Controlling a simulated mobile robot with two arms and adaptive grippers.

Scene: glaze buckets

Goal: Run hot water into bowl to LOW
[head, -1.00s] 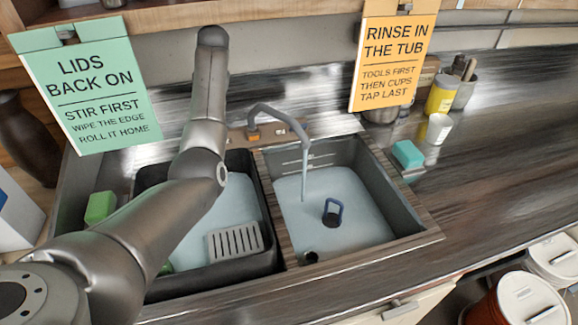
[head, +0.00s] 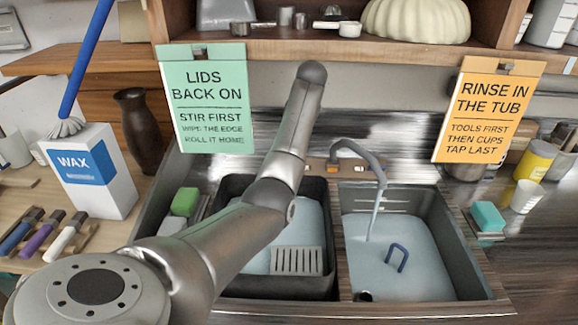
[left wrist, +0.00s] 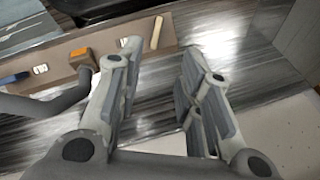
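The right sink bowl (head: 440,225) holds pale blue water (head: 420,270). A stream (head: 373,222) falls into it from the grey curved tap (head: 372,155). Short marks (head: 392,207) on the bowl's back wall show just above the water; their labels are too small to read. A blue looped handle (head: 397,257) stands out of the water. My left arm crosses the left bowl; its gripper is hidden in the head view. In the left wrist view my left gripper (left wrist: 160,52) is open and empty near the tap deck (left wrist: 110,50), which carries an orange piece (left wrist: 79,53) and a wooden-coloured lever (left wrist: 157,32). My right gripper is not in view.
The left bowl holds water and a grey slotted rack (head: 297,261). A green sponge (head: 185,202) is left of it and a teal sponge (head: 487,217) right of the sink. A white wax box (head: 95,175) stands at left. Two signs hang from the shelf above.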

